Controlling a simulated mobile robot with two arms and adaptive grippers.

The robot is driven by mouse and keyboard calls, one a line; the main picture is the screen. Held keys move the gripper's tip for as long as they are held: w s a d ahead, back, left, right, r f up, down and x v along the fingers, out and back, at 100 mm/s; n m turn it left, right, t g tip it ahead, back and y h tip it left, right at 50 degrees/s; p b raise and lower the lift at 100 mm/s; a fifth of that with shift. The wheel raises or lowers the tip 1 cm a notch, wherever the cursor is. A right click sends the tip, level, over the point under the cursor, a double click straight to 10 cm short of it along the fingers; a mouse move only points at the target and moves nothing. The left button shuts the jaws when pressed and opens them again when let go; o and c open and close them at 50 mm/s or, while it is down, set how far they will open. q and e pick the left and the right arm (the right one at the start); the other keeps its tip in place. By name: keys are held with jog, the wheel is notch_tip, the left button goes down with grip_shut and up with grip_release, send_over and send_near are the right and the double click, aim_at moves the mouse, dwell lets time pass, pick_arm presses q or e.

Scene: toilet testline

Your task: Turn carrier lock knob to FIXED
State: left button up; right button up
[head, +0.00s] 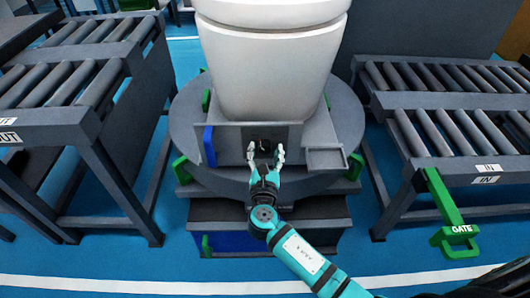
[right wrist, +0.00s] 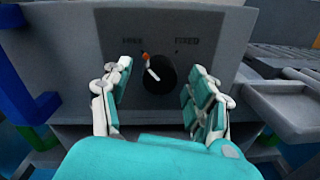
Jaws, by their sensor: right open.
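The carrier lock knob is a dark round knob (right wrist: 160,78) on a grey panel (right wrist: 215,20), in the middle of the right wrist view. Its orange-tipped white pointer tilts up and to the left, towards the blurred left label. The right label (right wrist: 187,41) looks like FIXED. In the head view the panel (head: 232,135) is on the carrier's front, and the knob shows only as a dark spot. My right gripper (head: 265,153) is open in front of it. In the wrist view its fingers (right wrist: 158,100) are on either side of the knob, with visible gaps. My left gripper is out of view.
A white toilet (head: 265,75) stands on the round grey carrier. A blue handle (head: 209,146) is left of the panel and a small grey tray (head: 325,160) is right of it. Roller conveyors flank both sides. A green GATE lever (head: 445,205) sticks out at right.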

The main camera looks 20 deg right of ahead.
jog(key=c, duration=1.1)
